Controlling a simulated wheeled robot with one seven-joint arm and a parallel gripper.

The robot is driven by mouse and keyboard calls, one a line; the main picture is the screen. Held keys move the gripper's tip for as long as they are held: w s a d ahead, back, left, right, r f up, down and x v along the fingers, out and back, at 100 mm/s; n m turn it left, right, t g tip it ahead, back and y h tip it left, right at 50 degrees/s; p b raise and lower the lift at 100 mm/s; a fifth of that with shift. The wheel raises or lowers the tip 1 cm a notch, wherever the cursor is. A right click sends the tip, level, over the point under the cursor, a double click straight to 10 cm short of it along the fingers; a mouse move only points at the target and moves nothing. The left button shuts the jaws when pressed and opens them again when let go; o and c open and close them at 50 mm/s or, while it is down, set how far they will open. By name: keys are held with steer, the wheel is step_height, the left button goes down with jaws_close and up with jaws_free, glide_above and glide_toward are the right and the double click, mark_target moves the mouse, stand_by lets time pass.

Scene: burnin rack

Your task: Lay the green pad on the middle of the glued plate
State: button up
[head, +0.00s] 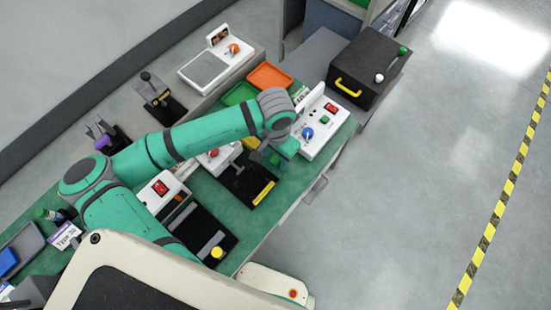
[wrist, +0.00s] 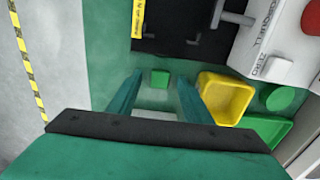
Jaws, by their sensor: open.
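My gripper (wrist: 160,80) is open, its two teal fingers apart and pointing down at the green bench mat. A small square green pad (wrist: 160,77) shows between the fingertips in the wrist view, and neither finger visibly grips it. A pale grey flat piece (wrist: 158,99), possibly the glued plate, shows between the fingers just below the pad in the picture. I cannot tell whether the pad rests on it or beside it. In the head view my gripper (head: 272,156) is low over the bench; pad and plate cannot be made out there.
A yellow tray (wrist: 213,112) and a green tray (wrist: 284,126) stand close to the right finger. A black fixture (wrist: 190,30) with levers is nearby. In the head view, a white control box (head: 322,125) with a blue knob stands to the right, and an orange tray (head: 270,76) lies behind.

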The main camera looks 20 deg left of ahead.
steer(key=shift+c, duration=0.6)
jaws_close()
